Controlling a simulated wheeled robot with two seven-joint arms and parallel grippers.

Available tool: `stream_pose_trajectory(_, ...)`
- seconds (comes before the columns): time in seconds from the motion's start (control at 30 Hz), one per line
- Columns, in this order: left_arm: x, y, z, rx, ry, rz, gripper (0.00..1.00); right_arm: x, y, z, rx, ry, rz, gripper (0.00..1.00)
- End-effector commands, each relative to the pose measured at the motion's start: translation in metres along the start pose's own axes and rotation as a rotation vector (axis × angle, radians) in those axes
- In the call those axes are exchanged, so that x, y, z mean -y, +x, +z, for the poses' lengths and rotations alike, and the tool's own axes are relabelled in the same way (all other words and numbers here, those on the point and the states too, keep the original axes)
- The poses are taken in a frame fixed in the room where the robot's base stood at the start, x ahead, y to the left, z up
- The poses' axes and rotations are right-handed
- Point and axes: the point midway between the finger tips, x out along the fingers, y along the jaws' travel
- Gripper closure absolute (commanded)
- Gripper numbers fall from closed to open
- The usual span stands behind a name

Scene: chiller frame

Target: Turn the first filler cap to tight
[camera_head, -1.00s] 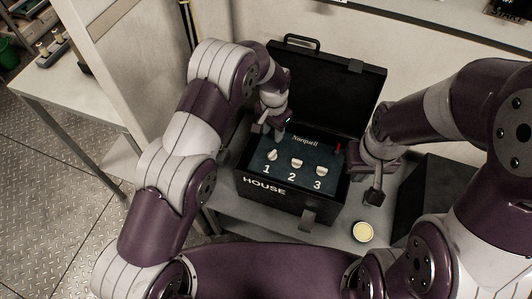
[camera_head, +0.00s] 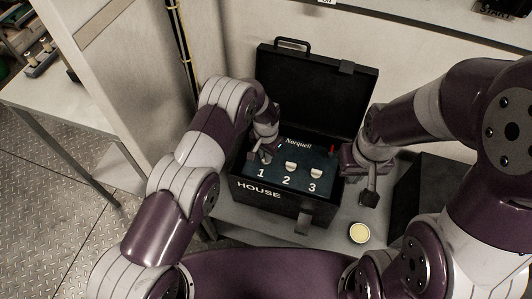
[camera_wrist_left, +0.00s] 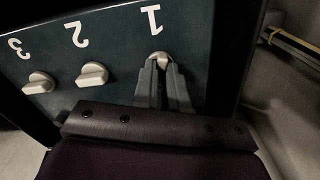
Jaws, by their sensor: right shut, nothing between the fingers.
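The filler cap at number 1 (camera_wrist_left: 159,56) is a pale knob on the dark panel (camera_wrist_left: 120,78) of the open black case. In the head view my left gripper (camera_head: 265,157) is down at this cap and largely covers it. In the left wrist view its two narrow fingers (camera_wrist_left: 161,70) reach the cap, with its top showing at their tips. Whether they press on it I cannot tell. Cap 2 (camera_head: 290,167) and cap 3 (camera_head: 316,174) stand free to the right in the head view. My right gripper (camera_head: 369,196) is shut and empty, right of the case.
The case's raised lid (camera_head: 318,95) stands behind the panel. A small red part (camera_head: 332,150) is at the panel's back right. A round pale-yellow disc (camera_head: 359,232) lies on the bench in front of my right gripper. A dark box (camera_head: 425,200) stands further right.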

Motion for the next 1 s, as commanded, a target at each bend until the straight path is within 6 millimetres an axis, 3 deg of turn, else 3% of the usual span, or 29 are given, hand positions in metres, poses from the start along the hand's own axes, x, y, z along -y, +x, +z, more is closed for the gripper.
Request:
stream_pose_trajectory(0.47, 0.000, 0.001, 0.000, 0.001, 0.090, -0.001, 1.00, 0.000, 0.005, 0.001, 0.000, 0.000, 0.000, 1.00)
stream_pose_trajectory(1.0, 0.000, 0.001, 0.000, 0.003, 0.565, -0.001, 1.00, 0.000, 0.021, 0.003, 0.000, 0.000, 0.000, 1.00)
